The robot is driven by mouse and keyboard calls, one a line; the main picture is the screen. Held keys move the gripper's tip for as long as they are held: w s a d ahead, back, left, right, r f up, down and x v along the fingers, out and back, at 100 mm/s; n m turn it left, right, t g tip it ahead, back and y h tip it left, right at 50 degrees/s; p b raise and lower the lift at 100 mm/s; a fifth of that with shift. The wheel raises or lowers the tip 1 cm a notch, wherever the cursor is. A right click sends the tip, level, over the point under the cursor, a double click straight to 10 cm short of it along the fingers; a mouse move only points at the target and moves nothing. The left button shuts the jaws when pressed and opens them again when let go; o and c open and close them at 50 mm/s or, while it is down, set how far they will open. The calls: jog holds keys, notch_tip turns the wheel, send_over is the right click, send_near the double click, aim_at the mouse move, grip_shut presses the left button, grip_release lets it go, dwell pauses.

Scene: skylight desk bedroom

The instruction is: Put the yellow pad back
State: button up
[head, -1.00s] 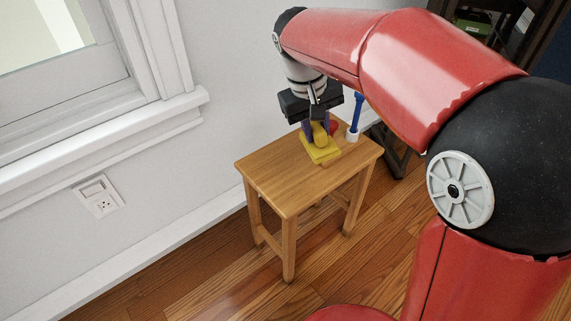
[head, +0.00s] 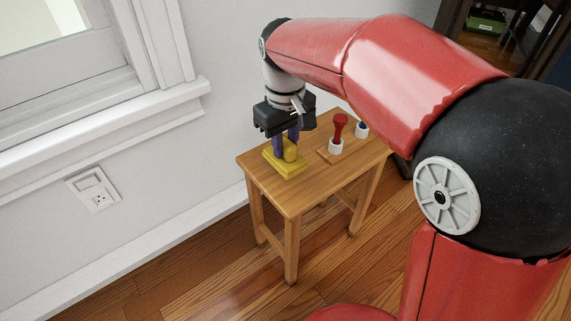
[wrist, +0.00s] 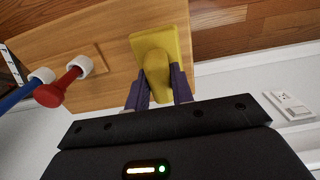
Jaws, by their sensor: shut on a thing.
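The yellow pad (head: 285,169) is a flat square block with a rounded yellow grip on top. My gripper (head: 288,144) points down over it with its purple fingers shut on the grip. In the wrist view, the fingers (wrist: 160,82) stand on both sides of the grip, and the pad (wrist: 160,40) shows beyond them. The pad is over the left part of the small wooden table (head: 290,200). I cannot tell whether its underside touches the tabletop.
A red-handled tool (head: 340,128) stands in a white holder on a thin wooden board (head: 325,155), right of the pad. A blue-handled tool (head: 362,127) in another white holder is behind it. The front tabletop is clear. The wall and window sill (head: 150,115) are at left.

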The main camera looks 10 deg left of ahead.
aim_at(285, 161)
notch_tip(285, 161, down, 6)
jog(key=shift+r+b, duration=0.25)
jog(key=shift+b, duration=0.35)
jog(key=o, duration=0.9)
